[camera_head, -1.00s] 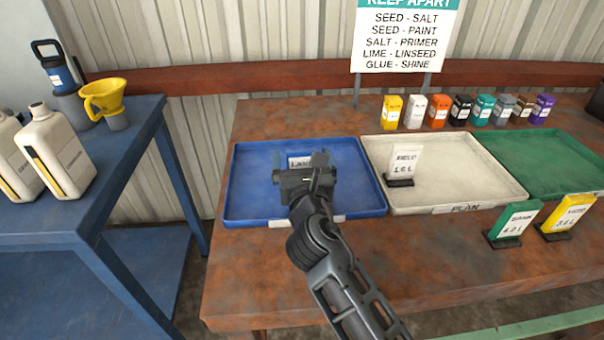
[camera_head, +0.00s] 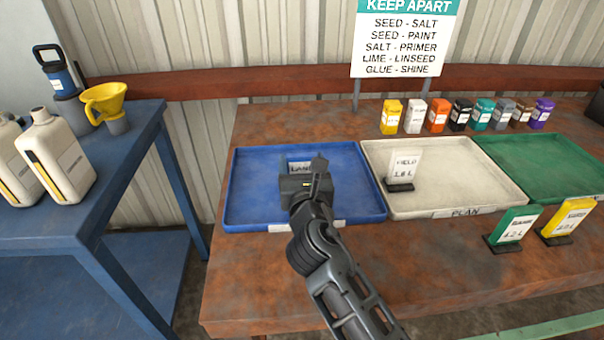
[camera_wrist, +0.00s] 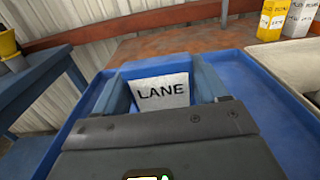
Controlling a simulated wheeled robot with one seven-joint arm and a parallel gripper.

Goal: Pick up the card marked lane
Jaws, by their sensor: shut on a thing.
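In the head view the card (camera_head: 301,168) shows just beyond my gripper (camera_head: 303,172), over the blue tray (camera_head: 250,205). My gripper (camera_wrist: 162,88) is shut on the card. I cannot tell whether the card's base touches the tray floor.
A cream tray (camera_head: 440,200) with a white card (camera_head: 405,165) adjoins on the right, then a green tray (camera_head: 530,160). Green (camera_head: 515,225) and yellow (camera_head: 572,215) cards stand in front. Several small coloured boxes line the back. A blue bench (camera_head: 90,215) with jugs stands left.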

